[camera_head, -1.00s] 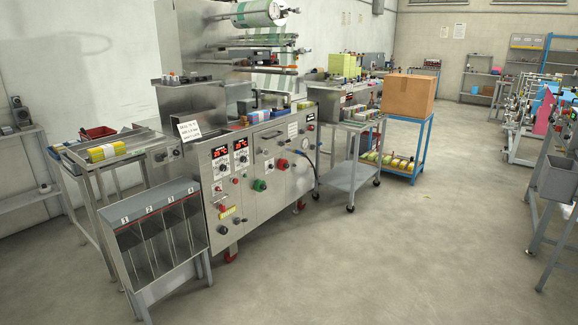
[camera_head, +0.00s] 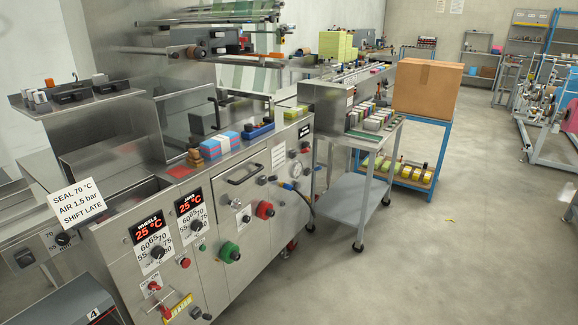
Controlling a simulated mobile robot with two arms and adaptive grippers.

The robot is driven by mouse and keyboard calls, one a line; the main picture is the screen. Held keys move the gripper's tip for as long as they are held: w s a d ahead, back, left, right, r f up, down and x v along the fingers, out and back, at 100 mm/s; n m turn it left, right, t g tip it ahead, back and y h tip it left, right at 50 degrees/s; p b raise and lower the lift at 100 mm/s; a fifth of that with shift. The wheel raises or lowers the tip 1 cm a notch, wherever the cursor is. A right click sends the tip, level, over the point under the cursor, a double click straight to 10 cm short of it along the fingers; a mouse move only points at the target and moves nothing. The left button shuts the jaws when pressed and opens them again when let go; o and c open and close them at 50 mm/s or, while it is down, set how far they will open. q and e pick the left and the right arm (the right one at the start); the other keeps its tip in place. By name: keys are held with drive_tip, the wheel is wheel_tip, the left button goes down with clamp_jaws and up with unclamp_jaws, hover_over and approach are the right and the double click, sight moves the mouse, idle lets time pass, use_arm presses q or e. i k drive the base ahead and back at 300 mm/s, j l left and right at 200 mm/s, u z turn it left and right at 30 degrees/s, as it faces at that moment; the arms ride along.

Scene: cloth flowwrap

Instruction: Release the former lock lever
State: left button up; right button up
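The flow-wrap machine (camera_head: 258,172) fills the left and middle of the head view. I cannot surely tell which part is the former lock lever. A thin dark upright lever (camera_head: 214,108) stands on the machine's top behind the front deck. A black bar handle (camera_head: 244,174) is on the front panel. A red knob (camera_head: 265,209) and a green knob (camera_head: 229,252) are also on the front. Neither of my grippers is in view.
A sign (camera_head: 77,203) reads SEAL 70 °C, AIR 1.5 bar, SHIFT LATE. Two displays (camera_head: 146,230) read 25 °C. A grey cart (camera_head: 352,200) and a blue stand with a cardboard box (camera_head: 427,87) are to the right. The floor (camera_head: 440,250) at front right is clear.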

sight(303, 151)
drive_tip(key=i+j+z, duration=0.1)
drive_tip(key=i, duration=0.45)
drive_tip(key=i+l+u, duration=0.2)
drive_tip(key=i, duration=0.4)
drive_tip(key=i+l+u, duration=0.15)
drive_tip(key=i, duration=0.5)
drive_tip(key=i+l+u, duration=0.2)
drive_tip(key=i+l, duration=0.2)
drive_tip(key=i, duration=0.15)
drive_tip(key=i+l+u, duration=0.15)
drive_tip(key=i+l, duration=0.3)
drive_tip(key=i, duration=0.15)
